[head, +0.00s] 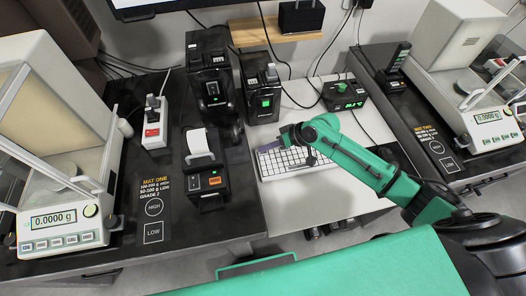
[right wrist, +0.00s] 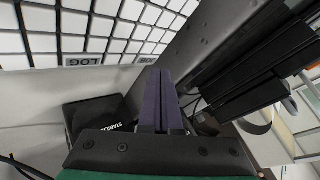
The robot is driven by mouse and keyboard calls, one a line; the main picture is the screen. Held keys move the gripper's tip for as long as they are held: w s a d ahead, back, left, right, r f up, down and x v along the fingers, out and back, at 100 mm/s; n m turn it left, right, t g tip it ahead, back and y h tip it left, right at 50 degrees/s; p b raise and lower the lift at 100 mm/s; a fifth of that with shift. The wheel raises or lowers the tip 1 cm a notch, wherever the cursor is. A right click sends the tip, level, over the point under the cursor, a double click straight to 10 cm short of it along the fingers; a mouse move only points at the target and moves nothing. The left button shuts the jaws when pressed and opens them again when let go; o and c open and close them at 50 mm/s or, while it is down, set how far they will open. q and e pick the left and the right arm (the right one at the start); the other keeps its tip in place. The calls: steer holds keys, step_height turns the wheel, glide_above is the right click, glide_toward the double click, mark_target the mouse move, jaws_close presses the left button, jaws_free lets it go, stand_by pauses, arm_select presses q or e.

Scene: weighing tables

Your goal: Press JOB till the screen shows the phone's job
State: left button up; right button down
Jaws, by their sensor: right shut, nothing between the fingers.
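A white keyboard (head: 272,164) lies on the pale middle counter. I cannot pick out a phone. My left gripper is out of view.
A balance (head: 62,222) reading 0.0000 g stands at left, another (head: 492,117) at right. A label printer (head: 207,180) stands left of the keyboard. Dark devices (head: 262,90) and a green-lit display box (head: 345,95) stand behind it. Cables cross the counter.

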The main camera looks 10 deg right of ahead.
mark_target(266, 154)
steer(key=shift+r+p, duration=2.45)
steer(key=shift+r, duration=0.15)
steer(key=shift+f, duration=0.1)
